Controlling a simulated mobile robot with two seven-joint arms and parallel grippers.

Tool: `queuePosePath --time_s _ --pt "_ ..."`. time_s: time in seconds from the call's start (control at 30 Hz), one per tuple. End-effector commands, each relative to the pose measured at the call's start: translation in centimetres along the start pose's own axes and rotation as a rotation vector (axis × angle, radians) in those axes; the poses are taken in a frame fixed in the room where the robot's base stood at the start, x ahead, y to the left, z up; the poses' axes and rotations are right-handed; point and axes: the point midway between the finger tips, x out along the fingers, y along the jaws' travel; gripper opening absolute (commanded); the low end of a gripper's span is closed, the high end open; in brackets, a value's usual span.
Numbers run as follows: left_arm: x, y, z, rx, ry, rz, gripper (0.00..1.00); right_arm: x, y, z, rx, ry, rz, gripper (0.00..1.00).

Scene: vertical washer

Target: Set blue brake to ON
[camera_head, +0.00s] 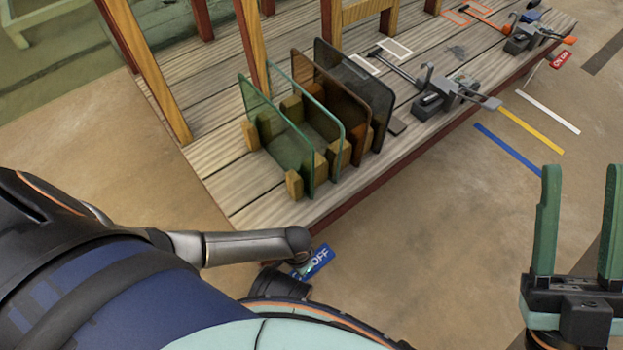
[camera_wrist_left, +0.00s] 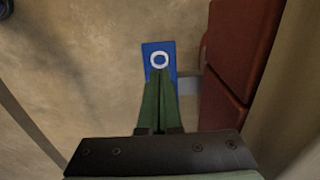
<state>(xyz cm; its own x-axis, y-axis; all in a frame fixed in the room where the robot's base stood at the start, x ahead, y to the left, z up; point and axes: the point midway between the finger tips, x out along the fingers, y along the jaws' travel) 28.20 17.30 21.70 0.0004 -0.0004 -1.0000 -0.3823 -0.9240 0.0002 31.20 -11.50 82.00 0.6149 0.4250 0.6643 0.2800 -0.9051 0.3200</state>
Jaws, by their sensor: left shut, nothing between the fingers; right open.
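The blue brake shows in the head view as a small blue sign (camera_head: 318,259) reading OFF, low at the near corner of the wooden platform, partly covered by my arm. In the left wrist view the blue plate (camera_wrist_left: 158,48) bears a white ring. My left gripper (camera_wrist_left: 161,75) is shut and empty, its green fingertips overlapping the lower part of the plate in the picture; I cannot tell whether they touch it. In the head view my left gripper is not clearly visible. My right gripper (camera_head: 581,170) is open and empty at the right, over the floor, far from the brake.
The wooden platform (camera_head: 232,184) carries upright coloured panels (camera_head: 340,95) in wooden blocks and grey lever mechanisms (camera_head: 440,95). A red sign (camera_head: 561,60) hangs at its far edge. The floor right of the platform is clear, with blue (camera_head: 506,149), yellow (camera_head: 530,129) and white stripes.

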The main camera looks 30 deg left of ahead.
Motion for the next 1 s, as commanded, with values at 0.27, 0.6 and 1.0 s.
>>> queuePosePath --time_s 0.27,0.6,1.0 --pt "-2.1 0.0 0.0 0.000 -0.001 0.000 0.00 1.5 1.1 -1.9 0.009 0.016 0.002 0.50" --pt "-4.2 0.0 0.1 0.000 -0.001 0.000 0.00 3.1 2.1 -3.8 0.017 0.027 0.006 0.50" --pt "-5.4 0.0 0.1 0.000 -0.001 0.000 0.00 4.1 2.9 -5.1 -0.007 0.045 0.019 0.50"
